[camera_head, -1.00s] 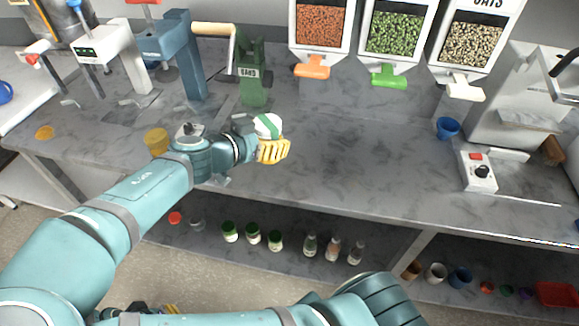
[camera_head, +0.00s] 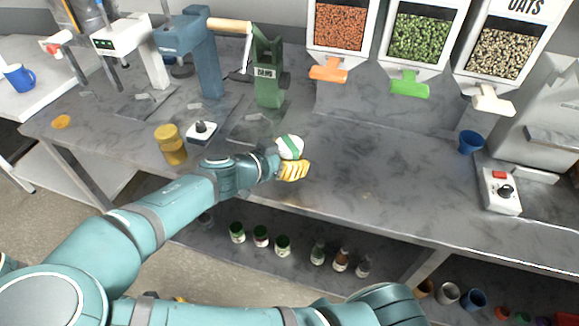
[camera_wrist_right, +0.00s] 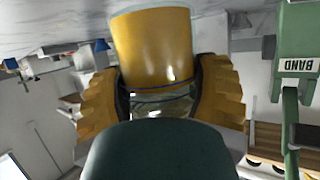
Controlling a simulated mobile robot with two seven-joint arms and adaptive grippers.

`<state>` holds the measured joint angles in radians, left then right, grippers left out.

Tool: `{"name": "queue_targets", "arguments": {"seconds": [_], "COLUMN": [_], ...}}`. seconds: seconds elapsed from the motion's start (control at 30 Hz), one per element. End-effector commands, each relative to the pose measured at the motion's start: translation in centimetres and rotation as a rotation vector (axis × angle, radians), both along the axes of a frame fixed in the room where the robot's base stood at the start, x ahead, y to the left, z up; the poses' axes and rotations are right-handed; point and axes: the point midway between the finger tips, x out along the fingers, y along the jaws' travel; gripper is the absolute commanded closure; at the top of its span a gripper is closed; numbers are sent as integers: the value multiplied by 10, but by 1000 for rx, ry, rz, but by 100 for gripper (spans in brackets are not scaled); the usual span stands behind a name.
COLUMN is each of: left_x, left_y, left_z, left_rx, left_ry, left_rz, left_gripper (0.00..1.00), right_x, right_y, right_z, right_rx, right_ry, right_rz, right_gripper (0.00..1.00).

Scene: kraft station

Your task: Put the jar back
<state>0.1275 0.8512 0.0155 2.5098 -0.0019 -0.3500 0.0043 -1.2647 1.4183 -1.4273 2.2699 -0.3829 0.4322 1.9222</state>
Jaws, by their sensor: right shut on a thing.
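My right gripper (camera_head: 293,170) is above the counter. In the right wrist view its ridged yellow fingers (camera_wrist_right: 160,95) close around a clear glass jar (camera_wrist_right: 160,104). In the head view a white rounded shape with a green band (camera_head: 289,147) shows just above the fingers. Of my left gripper only a yellow sliver (camera_head: 180,299) shows, behind my right arm; its fingers are hidden.
The shelf below holds jars with green lids (camera_head: 237,232) and small bottles (camera_head: 341,259). The counter's middle is clear.

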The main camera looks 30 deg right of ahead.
Motion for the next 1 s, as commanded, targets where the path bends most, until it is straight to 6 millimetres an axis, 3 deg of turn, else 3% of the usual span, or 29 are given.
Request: {"name": "queue_targets", "arguments": {"seconds": [0.2,0.6,0.63,0.7,1.0], "left_x": [2,2,2,2,2], "left_y": [0,0,0,0,0], "left_z": [-8,-11,-10,-10,-9], "left_rx": [1,1,1,1,1], "left_ry": [-4,-5,-6,-6,-5], "left_rz": [0,1,1,1,1], "left_gripper": [100,100,100,100,100], "right_x": [0,0,0,0,0], "right_y": [0,0,0,0,0], "right_z": [-29,-34,-33,-33,-31], "right_rx": [-1,-1,0,0,0], "right_ry": [2,0,1,1,1], "right_rz": [-1,0,0,0,0], "right_gripper": [77,77,21,0,0]}}
